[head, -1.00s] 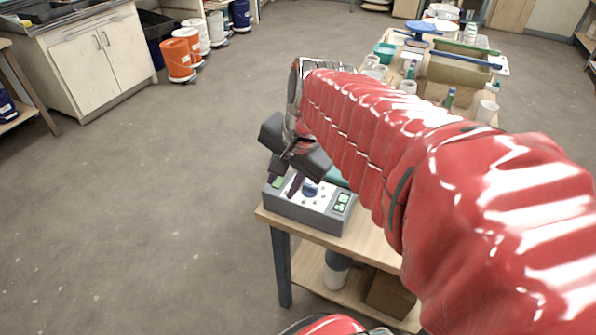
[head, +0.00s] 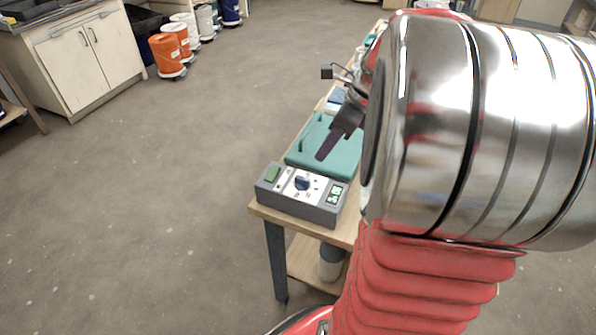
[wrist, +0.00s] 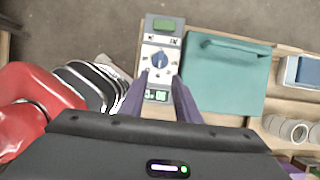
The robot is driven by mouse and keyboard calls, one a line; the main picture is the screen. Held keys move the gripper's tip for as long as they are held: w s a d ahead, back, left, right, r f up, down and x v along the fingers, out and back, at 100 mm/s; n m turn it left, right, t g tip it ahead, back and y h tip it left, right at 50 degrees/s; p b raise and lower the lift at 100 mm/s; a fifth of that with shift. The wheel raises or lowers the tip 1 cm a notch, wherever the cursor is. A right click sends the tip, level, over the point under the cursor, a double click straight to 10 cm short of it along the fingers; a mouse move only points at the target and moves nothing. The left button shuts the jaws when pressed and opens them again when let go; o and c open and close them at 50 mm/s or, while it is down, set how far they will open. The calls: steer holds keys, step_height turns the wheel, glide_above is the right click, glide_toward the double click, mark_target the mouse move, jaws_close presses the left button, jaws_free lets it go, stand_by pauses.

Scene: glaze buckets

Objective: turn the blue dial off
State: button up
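The blue dial (head: 303,182) sits on the white face of a grey control box (head: 318,215) at the near end of the table. In the wrist view the dial (wrist: 160,60) lies just beyond my fingertips, seen from above. Its pointer setting is too small to tell. A green switch (head: 272,173) is on one side of the dial and a lit green display (head: 335,194) on the other. My gripper (wrist: 159,80) has two purple fingers, apart, with nothing between them. In the head view one purple finger (head: 328,145) shows, above and behind the box, clear of the dial.
A teal lidded case (head: 345,158) stands right behind the box. Cups (wrist: 290,130) and a blue-grey container (wrist: 300,70) are farther along the table. Orange buckets (head: 168,55) stand on the floor by a white cabinet (head: 90,65). The floor left of the table is clear.

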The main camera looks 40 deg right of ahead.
mark_target(303, 179)
steer(key=x, duration=1.4)
steer(key=shift+a+r, duration=0.1)
steer(key=shift+c, duration=0.6)
jaws_close()
steer(key=shift+a, duration=0.3)
steer(key=shift+d, duration=0.2)
